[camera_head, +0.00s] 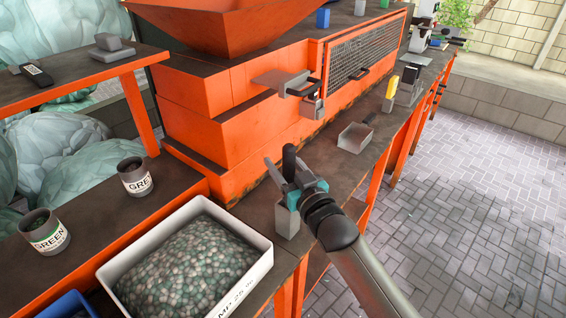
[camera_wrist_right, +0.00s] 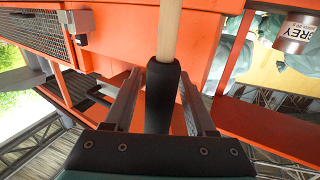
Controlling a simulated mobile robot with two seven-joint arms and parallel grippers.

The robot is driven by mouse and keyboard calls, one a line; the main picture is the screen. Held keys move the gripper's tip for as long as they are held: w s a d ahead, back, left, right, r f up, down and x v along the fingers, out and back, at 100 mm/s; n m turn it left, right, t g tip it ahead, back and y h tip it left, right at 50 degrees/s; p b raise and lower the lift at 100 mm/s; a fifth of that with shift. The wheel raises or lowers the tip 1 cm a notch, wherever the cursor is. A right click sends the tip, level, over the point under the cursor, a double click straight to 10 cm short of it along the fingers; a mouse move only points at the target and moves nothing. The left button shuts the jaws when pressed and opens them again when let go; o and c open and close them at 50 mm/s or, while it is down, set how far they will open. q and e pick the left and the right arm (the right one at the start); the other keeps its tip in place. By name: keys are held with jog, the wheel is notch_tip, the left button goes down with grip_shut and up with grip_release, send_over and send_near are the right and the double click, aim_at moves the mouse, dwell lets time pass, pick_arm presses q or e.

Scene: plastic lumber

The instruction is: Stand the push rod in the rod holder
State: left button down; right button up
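The push rod shows in the head view as a black grip (camera_head: 289,161) sticking up at my right gripper (camera_head: 285,169). In the right wrist view its black grip (camera_wrist_right: 162,95) lies between the two fingers, and a pale wooden shaft (camera_wrist_right: 169,30) runs on from it. The fingers are spread, with a gap on each side of the grip. A grey block that looks like the rod holder (camera_head: 287,222) stands on the bench just below the gripper. The shaft is hidden in the head view, so I cannot tell whether it is in the holder. My left gripper is out of view.
A white bin of grey-green flakes (camera_head: 258,262) stands at the front left. Two labelled cups (camera_head: 134,180) are further left. The orange machine (camera_head: 240,130) rises behind the bench. A grey scoop (camera_head: 355,137) lies further along the bench, with bare bench between it and the gripper.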

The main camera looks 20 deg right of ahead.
jog(key=shift+o, duration=0.7)
jog(key=shift+s, duration=0.1)
jog(key=s+d, duration=0.3)
jog(key=s, duration=1.1)
jog(key=shift+s+p, duration=0.35)
jog(key=shift+p, duration=0.05)
jog(key=s+d+f+g+h+b, duration=0.1)
jog(key=s+f+g, duration=0.3)
jog(key=f, duration=1.2)
jog(key=s+d+f+g+h+b, duration=0.1)
jog(key=s+f+g, duration=0.2)
jog(key=f, duration=1.3)
jog(key=s+f+g+b, duration=0.1)
jog(key=s+f+g, duration=0.3)
jog(key=s+f, duration=0.7)
jog(key=s+f+g+h+b, duration=0.1)
jog(key=s+f+g, duration=0.4)
jog(key=s+f, duration=0.6)
jog(key=s, duration=0.6)
jog(key=shift+g+b, duration=0.3)
jog(key=shift+b, duration=0.1)
jog(key=shift+w+a, duration=0.1)
